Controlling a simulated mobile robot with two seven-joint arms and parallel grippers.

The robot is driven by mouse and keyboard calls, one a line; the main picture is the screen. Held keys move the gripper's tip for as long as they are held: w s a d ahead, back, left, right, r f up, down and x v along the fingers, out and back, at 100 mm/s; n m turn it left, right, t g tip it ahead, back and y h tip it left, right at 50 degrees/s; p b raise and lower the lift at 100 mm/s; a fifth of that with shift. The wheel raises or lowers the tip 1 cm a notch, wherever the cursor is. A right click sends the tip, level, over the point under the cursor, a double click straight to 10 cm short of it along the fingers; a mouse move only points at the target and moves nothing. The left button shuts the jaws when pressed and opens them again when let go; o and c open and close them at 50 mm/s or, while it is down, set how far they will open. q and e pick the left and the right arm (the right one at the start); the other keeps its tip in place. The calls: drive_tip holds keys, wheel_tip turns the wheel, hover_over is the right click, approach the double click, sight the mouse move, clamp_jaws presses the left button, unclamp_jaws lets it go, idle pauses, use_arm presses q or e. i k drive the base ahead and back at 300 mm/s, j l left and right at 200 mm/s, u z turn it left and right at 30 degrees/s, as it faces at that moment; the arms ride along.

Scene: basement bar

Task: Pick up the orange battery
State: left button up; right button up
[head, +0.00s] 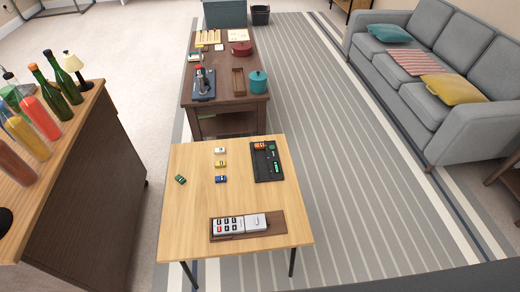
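A small orange block, which looks like the orange battery (260,146), sits at the far end of a black tray or holder (264,175) on the light wooden table (185,215). A small green piece (276,167) is also in the black holder. To the left on the bare tabletop are a white piece (220,150), a yellow piece (220,163), a blue piece (220,179) and a dark green piece (180,179). Neither of my grippers shows in the head view.
A brown tray (279,217) with a grey-white keypad device lies at the table's near side. A dark wooden table (230,122) with several items stands behind. A bar counter (75,150) with bottles is at left, a grey sofa (440,70) at right. The striped rug between is clear.

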sight(258, 146)
drive_tip(key=z, duration=0.6)
drive_tip(key=l+z, duration=0.25)
drive_tip(key=i+l+z, duration=0.15)
drive_tip(key=l, duration=0.15)
drive_tip(key=i+l+z, duration=0.15)
drive_tip(key=l, duration=0.15)
drive_tip(key=i+l+z, duration=0.4)
drive_tip(key=i+l, duration=0.5)
drive_tip(key=i+u, duration=0.7)
drive_tip(key=i+l+u, duration=0.3)
drive_tip(key=i+j+u, duration=0.15)
drive_tip(key=u, duration=0.25)
drive_tip(key=i+u, duration=0.6)
drive_tip(key=u, duration=0.2)
drive_tip(key=i+j+u, duration=0.1)
drive_tip(key=i+u, duration=0.2)
drive_tip(key=u, duration=0.15)
drive_tip(key=i+u, duration=0.45)
drive_tip(key=i+l+u, duration=0.2)
drive_tip(key=u, duration=0.2)
